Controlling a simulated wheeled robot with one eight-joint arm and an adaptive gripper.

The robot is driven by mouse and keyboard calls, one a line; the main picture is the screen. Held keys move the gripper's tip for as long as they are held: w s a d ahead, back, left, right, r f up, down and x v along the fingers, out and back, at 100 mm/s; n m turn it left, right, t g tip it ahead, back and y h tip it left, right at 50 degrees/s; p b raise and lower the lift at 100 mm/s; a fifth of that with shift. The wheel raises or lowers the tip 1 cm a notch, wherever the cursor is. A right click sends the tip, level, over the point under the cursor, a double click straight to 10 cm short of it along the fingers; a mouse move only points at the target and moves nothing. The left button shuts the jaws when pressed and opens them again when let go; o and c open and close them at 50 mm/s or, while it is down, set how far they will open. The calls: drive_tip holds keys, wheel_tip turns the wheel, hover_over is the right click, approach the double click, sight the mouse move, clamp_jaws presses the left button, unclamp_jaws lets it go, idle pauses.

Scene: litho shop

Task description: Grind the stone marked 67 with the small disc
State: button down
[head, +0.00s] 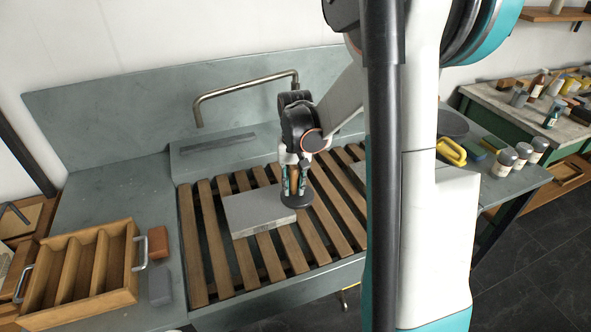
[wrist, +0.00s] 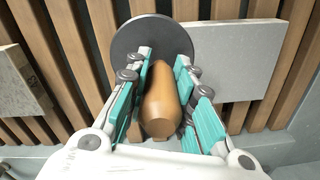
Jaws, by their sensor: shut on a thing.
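My gripper (head: 298,180) is shut on the brown wooden handle (wrist: 160,105) of a round dark grey disc (head: 295,201). The disc also shows in the wrist view (wrist: 140,35), beyond the fingertips. In the head view the disc overlaps the right end of a pale grey stone slab (head: 255,209). I cannot tell whether they touch. In the wrist view a grey slab (wrist: 235,60) lies at the disc's right, partly behind its rim. Another slab (wrist: 15,85) lies at the left edge of that view.
The slabs lie on a wooden slatted rack (head: 222,262) over a grey sink. A bent metal pipe (head: 245,86) stands behind. A wooden divided tray (head: 85,270), a reddish block (head: 158,242) and a grey block (head: 160,285) are at left. Bottles (head: 507,160) and a yellow-handled tool (head: 450,151) are at right.

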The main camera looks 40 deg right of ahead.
sight(293, 169)
drive_tip(key=shift+a+r+p, duration=0.1)
drive_tip(key=shift+r+p, duration=0.95)
drive_tip(key=shift+r, duration=0.9)
